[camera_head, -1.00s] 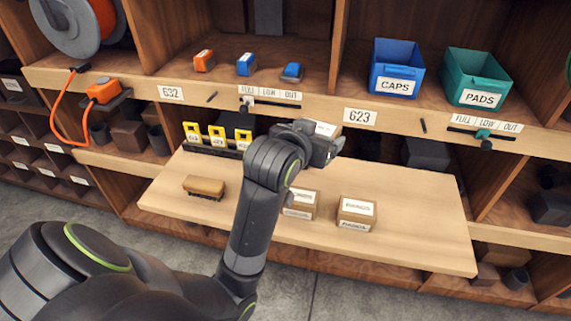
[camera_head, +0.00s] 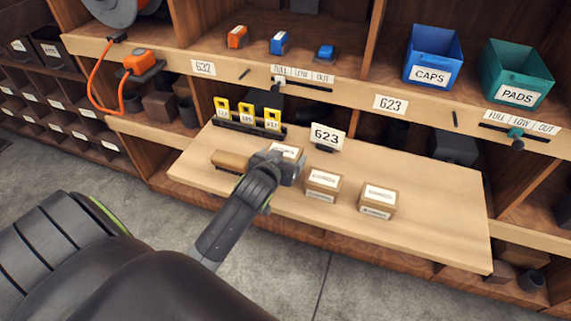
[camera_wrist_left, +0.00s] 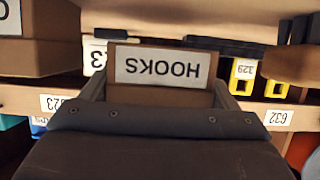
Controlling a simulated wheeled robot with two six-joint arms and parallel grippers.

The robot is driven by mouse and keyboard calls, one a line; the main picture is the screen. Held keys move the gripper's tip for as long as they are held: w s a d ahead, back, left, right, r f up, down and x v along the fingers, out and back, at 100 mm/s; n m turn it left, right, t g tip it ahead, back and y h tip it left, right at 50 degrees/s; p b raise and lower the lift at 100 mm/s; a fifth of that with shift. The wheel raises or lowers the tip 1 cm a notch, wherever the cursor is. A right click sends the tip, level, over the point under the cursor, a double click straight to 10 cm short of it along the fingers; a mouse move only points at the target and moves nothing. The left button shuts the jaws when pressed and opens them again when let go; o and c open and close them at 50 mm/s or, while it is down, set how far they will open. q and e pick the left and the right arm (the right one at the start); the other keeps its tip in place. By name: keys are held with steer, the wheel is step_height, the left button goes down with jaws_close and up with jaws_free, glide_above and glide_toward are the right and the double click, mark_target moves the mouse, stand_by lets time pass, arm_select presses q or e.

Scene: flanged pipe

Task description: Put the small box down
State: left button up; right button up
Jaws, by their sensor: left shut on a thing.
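The small box (camera_head: 287,150), cardboard with a white label, is in my left gripper (camera_head: 285,166). In the left wrist view the small box (camera_wrist_left: 160,67) shows upside down with the word HOOKS, between the two fingers of the left gripper (camera_wrist_left: 160,92). The gripper is shut on it, over the light wooden pull-out board (camera_head: 430,215). The box is left of two similar labelled boxes (camera_head: 323,184) and (camera_head: 378,201). The arm hides its lower part, so I cannot tell whether it touches the board. My right gripper is not in view.
A brush (camera_head: 230,160) lies just left of the gripper. A black rack with yellow tags (camera_head: 247,119) and a 623 sign (camera_head: 326,136) stand behind. Blue (camera_head: 432,58) and teal (camera_head: 515,75) bins are on the shelf above. The board's right part is bare.

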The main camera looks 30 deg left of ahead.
arm_select(q)
steer(key=shift+f, duration=1.3)
steer(key=shift+f, duration=0.2)
steer(key=o, duration=1.1)
